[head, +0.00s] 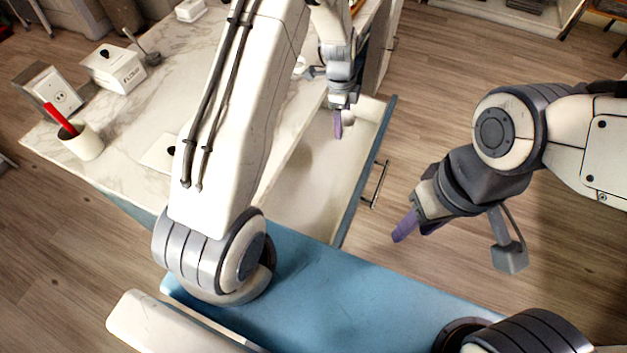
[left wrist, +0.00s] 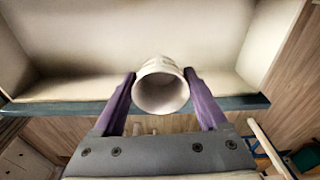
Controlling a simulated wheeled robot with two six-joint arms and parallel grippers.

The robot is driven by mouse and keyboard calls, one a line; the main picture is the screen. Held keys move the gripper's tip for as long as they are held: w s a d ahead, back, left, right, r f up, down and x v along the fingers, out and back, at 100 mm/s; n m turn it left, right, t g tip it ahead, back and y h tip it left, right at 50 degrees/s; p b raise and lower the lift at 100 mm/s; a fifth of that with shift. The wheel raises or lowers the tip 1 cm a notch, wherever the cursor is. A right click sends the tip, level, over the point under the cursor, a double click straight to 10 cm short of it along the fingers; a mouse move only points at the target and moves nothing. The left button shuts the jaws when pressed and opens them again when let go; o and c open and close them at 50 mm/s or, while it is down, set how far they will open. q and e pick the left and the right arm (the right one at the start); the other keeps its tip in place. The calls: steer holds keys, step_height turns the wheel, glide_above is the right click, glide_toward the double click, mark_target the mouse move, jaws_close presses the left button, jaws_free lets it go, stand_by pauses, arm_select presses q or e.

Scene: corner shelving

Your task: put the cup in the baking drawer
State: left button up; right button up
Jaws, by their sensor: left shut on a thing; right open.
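The white cup (left wrist: 161,91) is between the purple fingers of my left gripper (left wrist: 160,78) in the left wrist view, with its round mouth facing the camera. My left gripper (head: 338,124) is shut on it, fingers pointing down over the open drawer (head: 378,138) in the head view. The cup cannot be made out in the head view. The drawer has a blue front and a pale interior; its front edge also shows in the left wrist view (left wrist: 60,107). My right gripper (head: 417,231) is open and empty, out to the right of the drawer.
The marble counter (head: 190,62) is left of the drawer. On it stand a white pot (head: 83,146) with a red handle sticking out, a flour box (head: 116,73) and an outlet box (head: 50,92). A metal handle (head: 376,185) sticks out from the drawer front. Wood floor lies to the right.

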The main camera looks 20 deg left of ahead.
mark_target(347, 124)
arm_select(q)
steer(key=w+f+m+b, duration=0.1)
steer(key=m, duration=0.1)
steer(key=w+d+f+m+b, duration=0.1)
steer(key=f+m, duration=0.1)
steer(key=shift+w+f+g+b, duration=0.1)
steer(key=shift+w+g+b, duration=0.15)
steer(key=shift+g+b, duration=0.05)
steer(key=f+m, duration=0.1)
steer(key=f, duration=0.5)
steer(key=w+f+m, duration=0.1)
steer(key=f, duration=0.3)
steer(key=shift+d+f+m, duration=0.1)
steer(key=shift+d+m, duration=0.05)
steer(key=shift+m, duration=0.15)
arm_select(e)
step_height(347, 124, down, 5)
steer(key=shift+r, duration=0.1)
arm_select(q)
steer(key=shift+b, duration=0.3)
